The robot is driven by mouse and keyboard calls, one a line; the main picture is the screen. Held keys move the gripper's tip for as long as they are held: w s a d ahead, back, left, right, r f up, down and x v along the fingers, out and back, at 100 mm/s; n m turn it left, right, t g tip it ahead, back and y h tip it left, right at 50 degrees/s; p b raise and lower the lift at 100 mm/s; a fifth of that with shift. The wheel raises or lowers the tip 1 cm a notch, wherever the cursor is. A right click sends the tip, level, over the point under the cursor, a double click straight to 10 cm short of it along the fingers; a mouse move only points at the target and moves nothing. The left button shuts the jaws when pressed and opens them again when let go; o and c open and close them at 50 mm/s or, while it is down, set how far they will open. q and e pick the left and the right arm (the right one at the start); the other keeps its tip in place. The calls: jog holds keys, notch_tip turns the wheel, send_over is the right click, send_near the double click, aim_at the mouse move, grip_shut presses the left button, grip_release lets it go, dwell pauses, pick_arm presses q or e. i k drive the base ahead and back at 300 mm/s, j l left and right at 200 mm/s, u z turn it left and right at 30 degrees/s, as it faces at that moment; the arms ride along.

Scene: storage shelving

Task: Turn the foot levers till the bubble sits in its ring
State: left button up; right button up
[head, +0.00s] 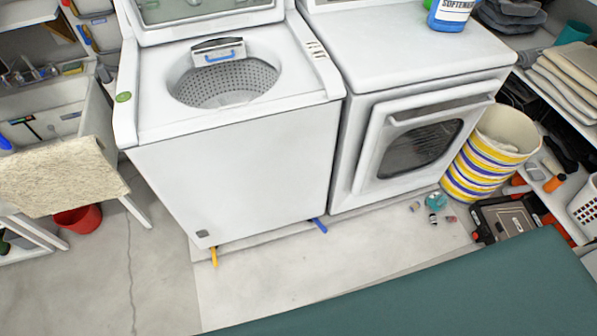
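A white top-loading washer (235,165) stands left of centre with its lid up and its drum open. A yellow-orange foot lever (214,257) sticks out under its front left corner. A blue foot lever (320,226) sticks out under its front right corner. A small round green disc (123,97), which looks like the bubble level, sits on the left edge of the washer's top. It is too small to tell where the bubble lies against its ring. Neither of my grippers is in view.
A white dryer (405,62) stands close on the washer's right. A striped basket (487,155) and a dark case (507,217) are at the right. A beige towel (60,175) and a red bucket (78,218) are at the left. A teal surface (460,290) covers the lower right. The floor before the washer is clear.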

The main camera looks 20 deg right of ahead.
aim_at(316, 221)
jog(key=z, duration=0.7)
jog(key=l, duration=0.25)
jog(key=i+l+u, duration=0.1)
jog(key=i+l, duration=0.05)
jog(key=l, duration=0.1)
